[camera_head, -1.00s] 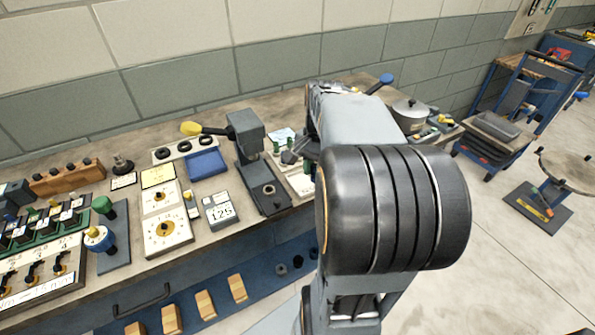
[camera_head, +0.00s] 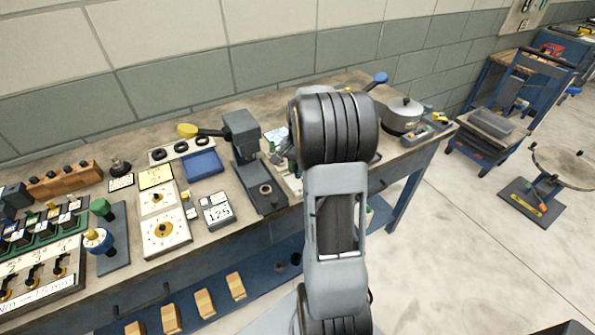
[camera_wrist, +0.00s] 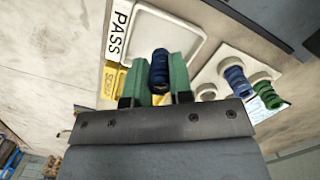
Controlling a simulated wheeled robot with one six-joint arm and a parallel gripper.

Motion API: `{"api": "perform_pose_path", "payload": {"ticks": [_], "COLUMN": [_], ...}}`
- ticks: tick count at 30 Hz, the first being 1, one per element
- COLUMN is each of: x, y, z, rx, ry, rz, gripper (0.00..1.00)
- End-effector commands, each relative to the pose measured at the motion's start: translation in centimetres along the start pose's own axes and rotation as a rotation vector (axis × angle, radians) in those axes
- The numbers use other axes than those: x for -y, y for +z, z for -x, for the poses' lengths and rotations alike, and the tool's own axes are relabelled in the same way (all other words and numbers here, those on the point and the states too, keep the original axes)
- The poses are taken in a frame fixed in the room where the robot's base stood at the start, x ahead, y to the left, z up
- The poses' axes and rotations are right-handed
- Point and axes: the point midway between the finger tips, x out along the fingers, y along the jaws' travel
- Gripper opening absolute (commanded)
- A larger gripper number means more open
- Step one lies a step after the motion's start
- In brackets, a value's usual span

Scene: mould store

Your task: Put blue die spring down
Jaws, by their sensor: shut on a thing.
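In the wrist view, my gripper (camera_wrist: 159,80) has green fingers shut on the blue die spring (camera_wrist: 159,66). The spring shows as a dark blue coil between the fingertips. Beyond it lies a white tray (camera_wrist: 150,37) with a PASS label (camera_wrist: 119,29). The spring overlaps the tray's near edge in the picture; I cannot tell whether they touch. In the head view my arm hides the gripper and the held spring.
Another blue spring (camera_wrist: 237,80) and a green spring (camera_wrist: 268,95) stand right of the gripper, beside pale round posts. A yellow label (camera_wrist: 112,80) lies to the left. In the head view, a lever press (camera_head: 245,150) and a lidded pot (camera_head: 402,115) stand on the bench.

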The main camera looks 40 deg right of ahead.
Motion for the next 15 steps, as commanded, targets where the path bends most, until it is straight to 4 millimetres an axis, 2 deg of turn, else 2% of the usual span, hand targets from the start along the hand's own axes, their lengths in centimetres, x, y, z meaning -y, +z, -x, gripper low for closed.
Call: {"api": "perform_pose_path", "payload": {"ticks": [4, 15], "x": [0.0, 0.0], "y": [-0.2, -0.2], "z": [-1.7, -2.1], "rx": [0.001, 0.0], "ry": [0.0, 0.0], "rz": [0.0, 0.0], "gripper": [0.0, 0.0]}}
